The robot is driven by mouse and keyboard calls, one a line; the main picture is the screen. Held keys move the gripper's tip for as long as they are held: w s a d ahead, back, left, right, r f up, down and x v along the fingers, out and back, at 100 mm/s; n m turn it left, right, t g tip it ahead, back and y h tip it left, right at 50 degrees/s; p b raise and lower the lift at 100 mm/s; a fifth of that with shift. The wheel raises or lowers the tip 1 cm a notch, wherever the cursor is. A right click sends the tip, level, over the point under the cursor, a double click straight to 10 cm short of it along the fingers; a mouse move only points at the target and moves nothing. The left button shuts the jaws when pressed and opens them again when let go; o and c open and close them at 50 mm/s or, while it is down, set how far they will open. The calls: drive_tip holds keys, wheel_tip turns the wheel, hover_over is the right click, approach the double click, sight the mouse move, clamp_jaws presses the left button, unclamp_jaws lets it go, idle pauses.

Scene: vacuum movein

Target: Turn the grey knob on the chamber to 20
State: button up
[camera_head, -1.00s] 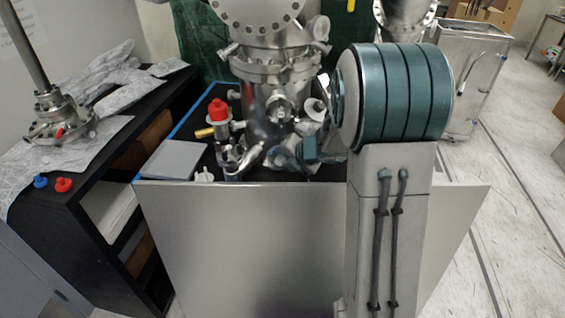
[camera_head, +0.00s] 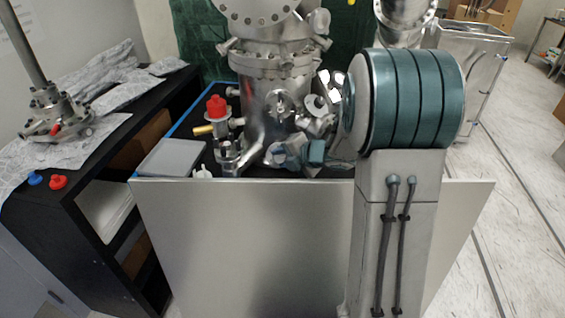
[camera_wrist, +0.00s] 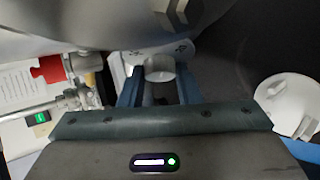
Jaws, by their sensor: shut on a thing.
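The grey knob (camera_wrist: 160,69) shows in the wrist view as a short pale cylinder in front of a light dial plate (camera_wrist: 148,54) with small marks. The marks are too small to read, so the setting cannot be told. My gripper (camera_wrist: 160,88) has its blue fingers on either side of the knob and is shut on it. The steel chamber (camera_head: 262,128) stands behind the light panel in the head view. My wrist there is low on the chamber's right side, and it and my arm hide the knob.
A red-capped valve (camera_head: 216,107) stands left of the chamber, near a grey flat box (camera_head: 172,158). In the wrist view, a white round part (camera_wrist: 290,98) is close on the right. A light panel (camera_head: 250,240) stands in front. A black shelf (camera_head: 115,200) is at left.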

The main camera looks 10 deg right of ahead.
idle(0.3)
drive_tip(key=o, duration=1)
drive_tip(key=shift+c, duration=0.2)
drive_tip(key=shift+r, duration=0.1)
drive_tip(key=p+v, duration=0.1)
drive_tip(key=v, duration=0.6)
drive_tip(key=shift+s+d, duration=0.15)
drive_tip(key=shift+s, duration=0.05)
